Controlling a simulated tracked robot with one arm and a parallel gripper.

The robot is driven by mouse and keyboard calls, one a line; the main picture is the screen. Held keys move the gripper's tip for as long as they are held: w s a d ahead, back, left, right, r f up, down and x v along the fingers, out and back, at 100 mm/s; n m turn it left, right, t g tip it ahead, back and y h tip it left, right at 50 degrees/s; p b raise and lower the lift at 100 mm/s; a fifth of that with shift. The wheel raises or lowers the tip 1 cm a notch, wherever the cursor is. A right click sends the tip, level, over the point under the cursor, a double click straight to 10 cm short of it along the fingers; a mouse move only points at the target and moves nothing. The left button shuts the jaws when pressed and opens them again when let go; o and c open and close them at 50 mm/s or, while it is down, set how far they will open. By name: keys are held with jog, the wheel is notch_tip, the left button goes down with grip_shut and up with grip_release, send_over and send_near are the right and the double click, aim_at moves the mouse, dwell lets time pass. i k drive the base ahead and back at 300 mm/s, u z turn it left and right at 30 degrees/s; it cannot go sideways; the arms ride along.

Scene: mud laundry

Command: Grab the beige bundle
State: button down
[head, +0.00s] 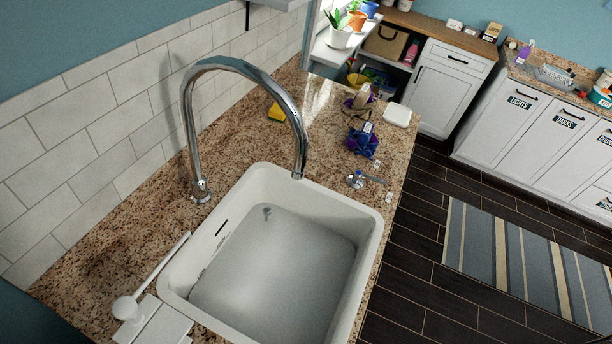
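A small beige bundle (362,97) sits on the far part of the granite counter (330,95), beyond the sink. Dark purple material shows around its lower part. A blue and purple bundle (361,141) sits just in front of it. Both are small in the picture, so their exact shape is hard to tell. I cannot make out my gripper in the head view, and nothing is seen touching the beige bundle.
A white sink (372,228) fills the near counter, with a tall chrome faucet (200,188) behind it. A yellow item (277,112), a white dish (398,115) and a small blue-handled item (357,180) lie around. Dark floor (415,245) is open at right.

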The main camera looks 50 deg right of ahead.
aim_at(361, 105)
jog(key=z, duration=1.1)
jog(key=k, duration=0.85)
jog(key=z, duration=0.85)
jog(key=i, duration=1.2)
jog(key=z, duration=0.7)
jog(key=i, duration=1.25)
jog(key=u, duration=0.1)
